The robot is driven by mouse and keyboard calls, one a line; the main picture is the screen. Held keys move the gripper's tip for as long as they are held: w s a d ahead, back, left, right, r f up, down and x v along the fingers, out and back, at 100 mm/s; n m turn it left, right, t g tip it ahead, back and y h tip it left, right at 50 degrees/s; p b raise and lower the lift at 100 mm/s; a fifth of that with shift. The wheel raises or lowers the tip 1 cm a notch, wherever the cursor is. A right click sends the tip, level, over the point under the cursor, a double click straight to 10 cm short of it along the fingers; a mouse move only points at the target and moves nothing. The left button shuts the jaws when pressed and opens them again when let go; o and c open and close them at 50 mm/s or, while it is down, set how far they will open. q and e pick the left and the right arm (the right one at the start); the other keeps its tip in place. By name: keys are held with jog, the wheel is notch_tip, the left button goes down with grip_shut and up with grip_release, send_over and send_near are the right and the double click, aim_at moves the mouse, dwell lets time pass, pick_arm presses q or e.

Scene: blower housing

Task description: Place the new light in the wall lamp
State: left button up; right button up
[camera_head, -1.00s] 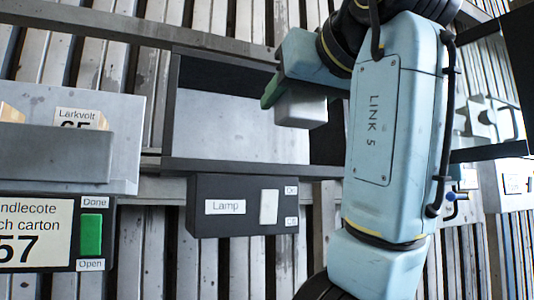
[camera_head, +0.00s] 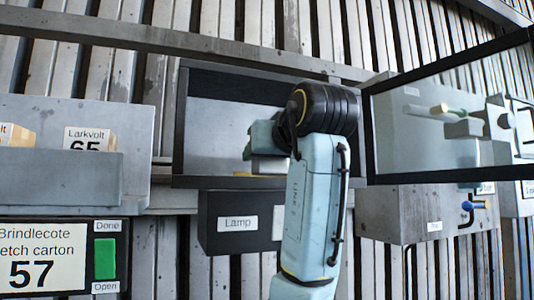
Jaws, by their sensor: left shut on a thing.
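The wall lamp is a dark open-fronted box (camera_head: 215,125) with a pale inside, on the slatted wall at the centre. Its glazed, dark-framed door (camera_head: 450,178) stands open to the right. A black panel labelled Lamp (camera_head: 237,238) sits below it. My left gripper (camera_head: 265,163) is at the box opening, seen from behind, with its fingers mostly hidden by my wrist. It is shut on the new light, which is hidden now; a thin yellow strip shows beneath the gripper. I cannot tell whether the light touches the box. My right gripper is not in view.
A grey bin (camera_head: 60,178) with Larkvolt 65 cartons (camera_head: 90,139) is at the left. A Brindlecote sign (camera_head: 40,262) with a green switch (camera_head: 105,258) hangs below it. A grey box (camera_head: 385,215) and a blue-tipped lever (camera_head: 474,205) are at the right.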

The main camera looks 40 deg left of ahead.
pick_arm(q)
jog(key=shift+a+f, duration=0.1)
jog(key=shift+f, duration=0.1)
jog(key=shift+f, duration=0.2)
jog(key=o, duration=1)
jog(key=shift+r, duration=0.2)
